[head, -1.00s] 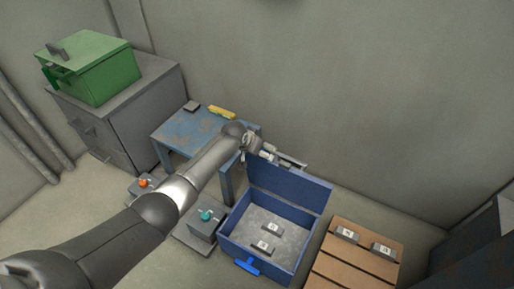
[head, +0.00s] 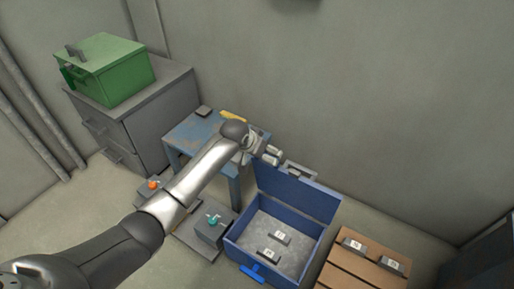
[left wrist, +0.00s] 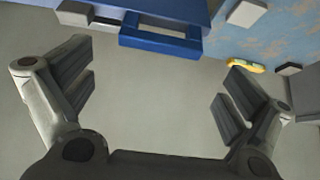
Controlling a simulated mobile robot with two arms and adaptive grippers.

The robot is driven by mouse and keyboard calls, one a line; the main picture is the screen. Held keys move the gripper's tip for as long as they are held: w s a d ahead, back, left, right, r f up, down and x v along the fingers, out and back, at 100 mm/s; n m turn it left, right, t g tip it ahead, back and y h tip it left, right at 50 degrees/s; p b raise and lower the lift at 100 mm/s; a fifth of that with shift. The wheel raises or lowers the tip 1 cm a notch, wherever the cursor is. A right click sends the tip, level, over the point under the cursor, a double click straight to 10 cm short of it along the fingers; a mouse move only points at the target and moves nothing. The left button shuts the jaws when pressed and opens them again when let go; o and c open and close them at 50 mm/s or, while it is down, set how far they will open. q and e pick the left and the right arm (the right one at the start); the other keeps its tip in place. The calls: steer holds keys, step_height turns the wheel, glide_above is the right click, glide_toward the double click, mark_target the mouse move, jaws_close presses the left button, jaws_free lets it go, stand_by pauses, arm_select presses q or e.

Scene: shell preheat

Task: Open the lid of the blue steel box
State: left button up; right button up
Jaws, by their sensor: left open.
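The blue steel box (head: 231,239) stands on the floor with its lid (head: 296,194) raised upright at the back, so its grey inside shows. Two small labelled grey blocks (head: 280,237) (head: 268,254) lie in it. A blue latch (head: 252,273) is on its front. My left gripper (head: 272,155) is open and empty, above the lid's upper left corner, apart from it as far as I can tell. In the left wrist view its spread fingers (left wrist: 155,93) have only floor between them. A blue frame-like part (left wrist: 160,43) lies beyond them at the top. My right gripper is not seen.
A worn blue table (head: 190,133) with a yellow item (head: 233,115) stands behind my left arm. A wooden pallet (head: 350,262) with labelled blocks is right of the box. A green box (head: 118,75) sits on a grey cabinet (head: 150,126). A teal-knobbed device (head: 211,231) is left of the box.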

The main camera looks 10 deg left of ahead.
arm_select(q)
steer(key=shift+v, duration=2.15)
steer(key=s+a+f+n+g+y, duration=0.1)
steer(key=s+a+f, duration=0.1)
steer(key=s+f, duration=1)
steer(key=s+a+f+g, duration=0.2)
steer(key=s+f, duration=0.7)
steer(key=s, duration=0.5)
steer(key=s+a+f+g+p, duration=0.1)
steer(key=s+a+f+p, duration=0.2)
steer(key=s+p, duration=0.6)
steer(key=s+a+f+g+y+p, duration=0.1)
steer(key=s+a+f+p, duration=0.2)
steer(key=s, duration=1.8)
step_height(320, 180, down, 3)
steer(key=p, duration=0.5)
steer(key=shift+s+n+g+p, duration=0.25)
steer(key=shift+n+g+p, duration=0.05)
steer(key=shift+p, duration=0.05)
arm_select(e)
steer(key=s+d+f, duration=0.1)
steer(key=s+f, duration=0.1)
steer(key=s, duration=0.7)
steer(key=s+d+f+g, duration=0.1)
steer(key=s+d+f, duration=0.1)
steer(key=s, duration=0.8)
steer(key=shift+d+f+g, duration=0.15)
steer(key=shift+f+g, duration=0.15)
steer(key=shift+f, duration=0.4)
